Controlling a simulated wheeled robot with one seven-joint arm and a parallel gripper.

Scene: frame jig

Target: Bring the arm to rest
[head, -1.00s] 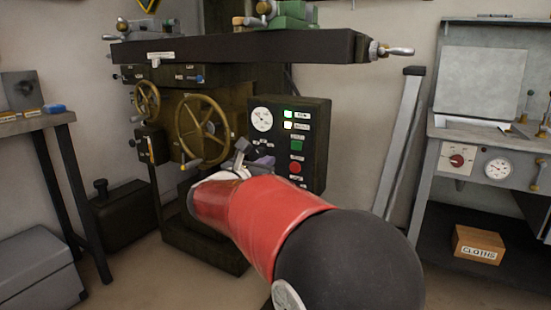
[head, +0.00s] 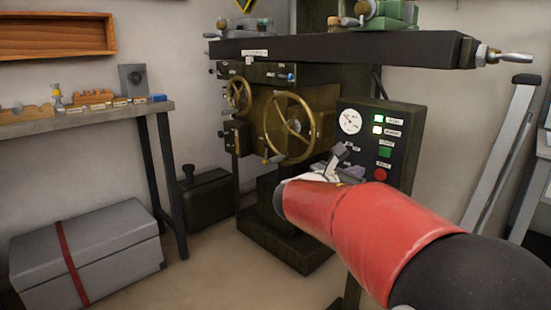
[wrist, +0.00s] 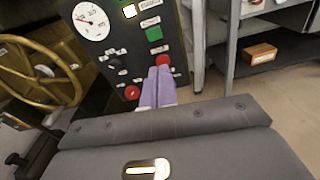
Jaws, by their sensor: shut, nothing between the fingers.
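My gripper (head: 352,170) is at the end of my red arm in the head view, in front of the lower part of the dark control panel (head: 404,150). In the wrist view its pale purple fingers (wrist: 157,87) are shut together with nothing between them. They point at the panel (wrist: 118,60) near a red button (wrist: 163,61), and I cannot tell whether they touch it. The panel also carries a green button (wrist: 154,34), a second red knob (wrist: 132,92), a white dial (wrist: 92,22) and lit lamps.
A brass handwheel (head: 292,127) on the machine is left of the panel. A long dark machine table (head: 340,50) with a crank handle (head: 503,57) extends above. A workbench (head: 90,118) and grey chest (head: 88,255) are at left. Open floor (head: 215,275) lies between chest and machine.

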